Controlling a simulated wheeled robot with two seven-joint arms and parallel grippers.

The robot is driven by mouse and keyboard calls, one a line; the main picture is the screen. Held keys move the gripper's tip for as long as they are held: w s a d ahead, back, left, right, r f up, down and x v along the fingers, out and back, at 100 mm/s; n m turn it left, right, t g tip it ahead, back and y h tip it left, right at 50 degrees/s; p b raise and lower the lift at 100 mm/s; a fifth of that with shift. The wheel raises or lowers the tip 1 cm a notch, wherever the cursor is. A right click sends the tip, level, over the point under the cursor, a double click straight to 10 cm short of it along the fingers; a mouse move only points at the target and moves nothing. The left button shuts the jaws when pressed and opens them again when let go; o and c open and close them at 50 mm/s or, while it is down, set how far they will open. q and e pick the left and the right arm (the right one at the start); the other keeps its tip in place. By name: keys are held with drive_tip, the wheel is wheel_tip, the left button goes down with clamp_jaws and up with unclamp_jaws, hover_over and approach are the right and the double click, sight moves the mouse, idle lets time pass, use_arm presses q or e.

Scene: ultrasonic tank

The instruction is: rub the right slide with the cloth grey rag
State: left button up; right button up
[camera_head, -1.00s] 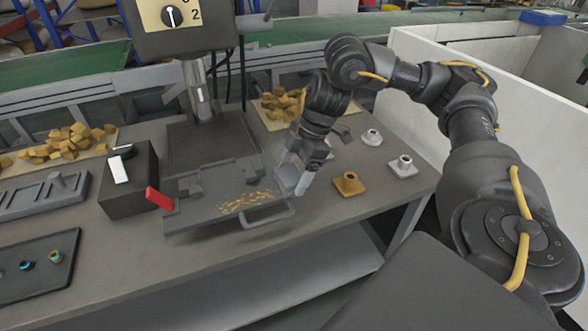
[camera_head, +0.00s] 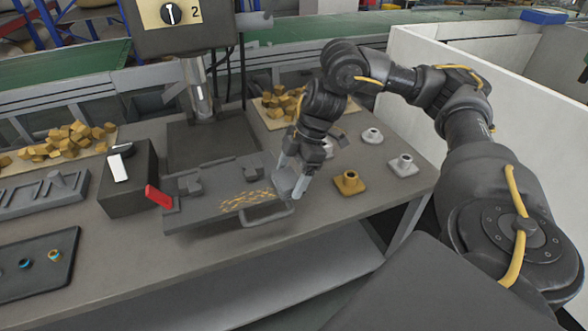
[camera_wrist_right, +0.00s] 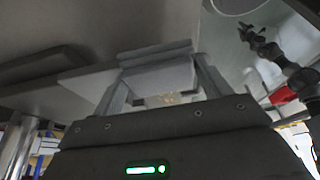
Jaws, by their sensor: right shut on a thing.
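My right gripper (camera_head: 290,180) is shut on the grey rag (camera_head: 284,183), a small grey block-like pad. It is at the right end of a dark grey plate fixture (camera_head: 205,212) on the bench. The rag also shows between the two fingers in the right wrist view (camera_wrist_right: 158,76). The right slide seems to be the right end of this fixture, partly hidden behind the rag and fingers. I cannot tell whether the rag touches it. Golden chips (camera_head: 246,201) lie on the plate just left of the rag. My left gripper is out of view.
A red lever (camera_head: 158,197) and a dark switch box (camera_head: 128,182) stand left of the plate. A machine column (camera_head: 198,90) rises behind it. A brass flanged part (camera_head: 350,182) and grey ones (camera_head: 402,165) stand to the right. A loop handle (camera_head: 268,220) sticks out in front.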

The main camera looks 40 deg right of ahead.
sight(277, 181)
drive_tip(key=shift+w+a+r+p, duration=0.1)
drive_tip(key=shift+w+a+p, duration=0.1)
drive_tip(key=shift+a, duration=0.25)
drive_tip(key=shift+w+a+r+p, duration=0.1)
drive_tip(key=shift+a+p, duration=0.1)
drive_tip(key=shift+a, duration=0.2)
drive_tip(key=shift+w+a+f, duration=0.1)
drive_tip(key=shift+w+a, duration=0.1)
drive_tip(key=shift+a, duration=0.35)
drive_tip(key=shift+a, duration=0.15)
